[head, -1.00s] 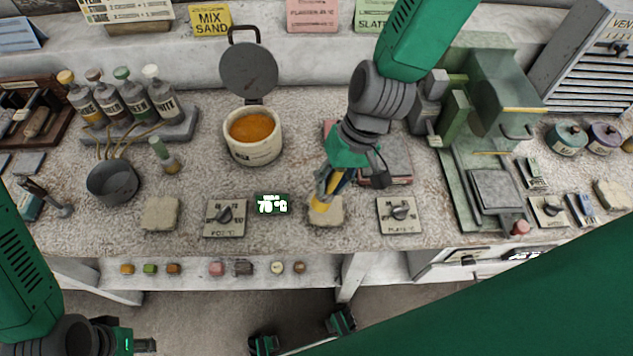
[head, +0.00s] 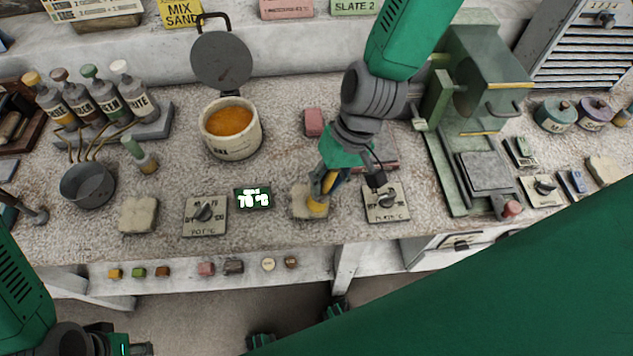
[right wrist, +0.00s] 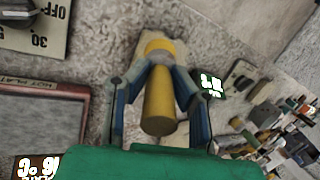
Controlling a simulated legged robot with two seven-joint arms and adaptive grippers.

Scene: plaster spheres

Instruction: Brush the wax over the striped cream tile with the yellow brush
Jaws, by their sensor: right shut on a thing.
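My right gripper (head: 325,183) is shut on the yellow brush (head: 317,207), which points down at a cream tile (head: 299,203) near the table's front edge. In the right wrist view the brush (right wrist: 158,105) sits between the blue fingers, its far end over the tile (right wrist: 150,38). The head end covers part of the tile; contact and any stripes cannot be made out. A similar cream tile (head: 138,214) lies to the left and another (head: 605,170) far right. The pot (head: 232,146) holds orange wax (head: 229,121), its lid up. My left gripper (head: 138,349) is low at bottom left, its jaws unclear.
Dial plates (head: 205,215) and (head: 386,203) flank the held brush's tile. A lit temperature display (head: 253,197) is just left of it. A red block (head: 314,122) and a green press (head: 470,120) stand behind and right. Bottles (head: 98,103) stand at left.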

